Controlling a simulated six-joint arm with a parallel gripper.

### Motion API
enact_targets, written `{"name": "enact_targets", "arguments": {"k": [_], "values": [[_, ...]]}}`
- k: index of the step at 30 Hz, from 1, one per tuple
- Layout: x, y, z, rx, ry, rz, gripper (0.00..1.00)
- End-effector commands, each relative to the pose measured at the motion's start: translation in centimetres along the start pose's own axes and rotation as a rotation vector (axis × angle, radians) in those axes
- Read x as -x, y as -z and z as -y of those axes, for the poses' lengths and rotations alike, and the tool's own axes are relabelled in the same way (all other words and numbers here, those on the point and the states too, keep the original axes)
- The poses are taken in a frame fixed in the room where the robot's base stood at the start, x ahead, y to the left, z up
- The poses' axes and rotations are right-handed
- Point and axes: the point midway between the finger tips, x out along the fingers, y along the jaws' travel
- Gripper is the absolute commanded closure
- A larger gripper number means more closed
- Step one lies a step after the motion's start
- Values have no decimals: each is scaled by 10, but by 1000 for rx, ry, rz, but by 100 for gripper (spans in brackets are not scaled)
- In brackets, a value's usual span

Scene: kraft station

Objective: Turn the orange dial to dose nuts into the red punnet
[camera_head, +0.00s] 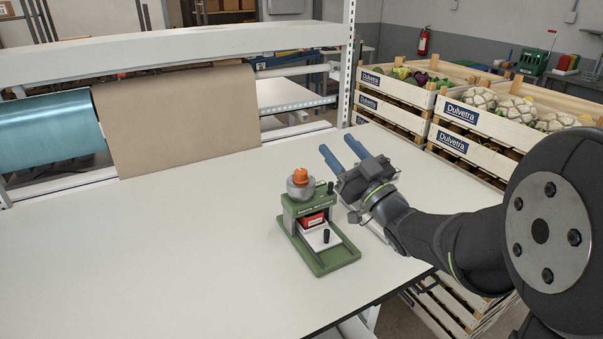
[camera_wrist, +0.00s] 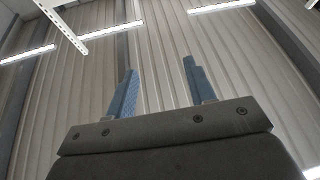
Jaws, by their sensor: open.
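The orange dial (camera_head: 300,175) sits on top of a grey rounded hopper on the green dosing stand (camera_head: 335,262), on the white table. The red punnet (camera_head: 312,220) is inside the stand, under the hopper, on a white slide with a black knob (camera_head: 326,236). The stand's frame partly hides the punnet, and I cannot see its contents. My gripper (camera_head: 338,157) is to the right of and a little above the dial, apart from it, with its blue fingers pointing up and left. In the wrist view my gripper (camera_wrist: 162,88) is open and empty, facing the ceiling.
The white table (camera_head: 140,260) is clear to the left and front of the stand. A brown paper sheet (camera_head: 180,120) and a teal roll (camera_head: 45,130) hang at the back left. Wooden crates of vegetables (camera_head: 480,118) stand behind my arm at the right. A metal upright (camera_head: 347,70) rises behind.

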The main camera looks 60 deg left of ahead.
Motion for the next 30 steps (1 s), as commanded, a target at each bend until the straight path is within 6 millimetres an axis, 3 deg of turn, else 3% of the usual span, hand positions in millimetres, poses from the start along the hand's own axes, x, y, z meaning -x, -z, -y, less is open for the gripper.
{"name": "enact_targets", "arguments": {"k": [1,6,9,13,20,30], "values": [[19,-7,1,-19,25,69,50],[72,-34,12,-101,91,280,50],[93,-44,18,-132,107,360,50],[105,-51,21,-150,116,410,50],[87,-60,26,-154,123,417,50],[22,-88,37,-154,125,415,50]]}}
